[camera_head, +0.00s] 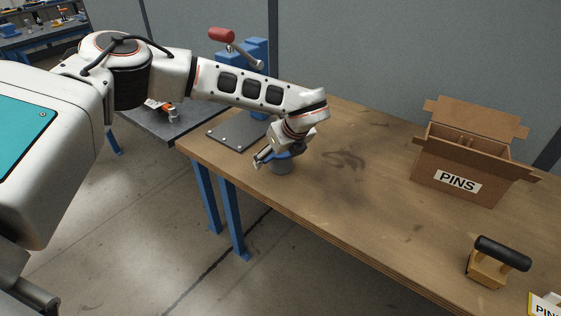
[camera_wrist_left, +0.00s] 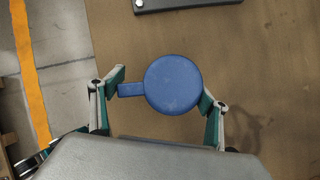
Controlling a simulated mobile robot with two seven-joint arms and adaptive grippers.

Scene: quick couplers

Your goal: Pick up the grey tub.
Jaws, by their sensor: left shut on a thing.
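The grey tub (camera_head: 280,167) is near the left end of the wooden workbench, under my left gripper (camera_head: 280,156). In the left wrist view its round blue lid (camera_wrist_left: 173,85) faces the camera, with a tab (camera_wrist_left: 131,90) pointing left; the lid hides the tub's body there. My left gripper also shows in the left wrist view (camera_wrist_left: 163,88), its two fingers on opposite sides of the tub, shut on it. The tub looks upright. I cannot tell whether its base touches the bench. My right gripper is not in view.
A blue vise (camera_head: 257,55) with a red-knobbed handle and a dark metal plate (camera_head: 238,133) are behind and left of the tub. An open cardboard box (camera_head: 440,188) labelled PINS and a black-handled yellow tool (camera_head: 487,272) stand to the right. The bench middle is clear.

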